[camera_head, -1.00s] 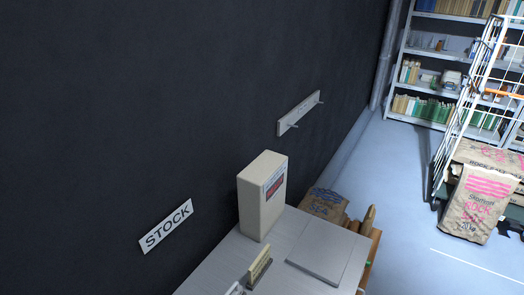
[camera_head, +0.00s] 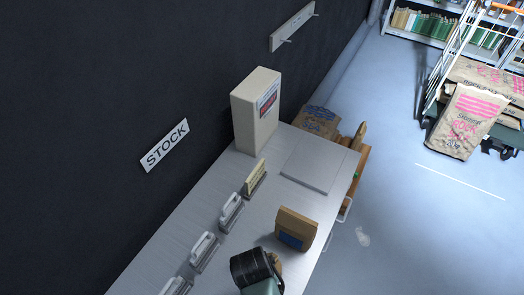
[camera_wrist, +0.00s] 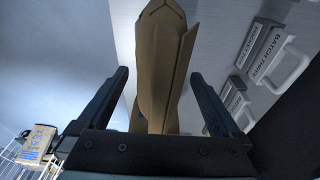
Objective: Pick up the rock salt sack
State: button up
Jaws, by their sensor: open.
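My gripper (camera_wrist: 158,73) is open in the wrist view, over the grey counter. A folded brown paper object (camera_wrist: 162,65) shows between and beyond its fingers; I cannot tell whether they touch it. In the head view my wrist is at the bottom, close to a small brown bag with a blue label (camera_head: 296,229), far from the pink-printed sack.
The grey counter (camera_head: 200,225) carries a beige box (camera_head: 256,110), a flat plate (camera_head: 307,165) and several handled label blocks (camera_head: 231,212). A brown sack with blue print (camera_head: 316,121) stands behind the counter. Clear floor (camera_head: 400,220) lies between the counter and the cart.

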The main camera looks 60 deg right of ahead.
jog(key=shift+d+f, duration=0.1)
jog(key=shift+f, duration=0.85)
grip_shut()
jog(key=shift+w+d+r, duration=0.1)
jog(key=shift+d+r, duration=0.05)
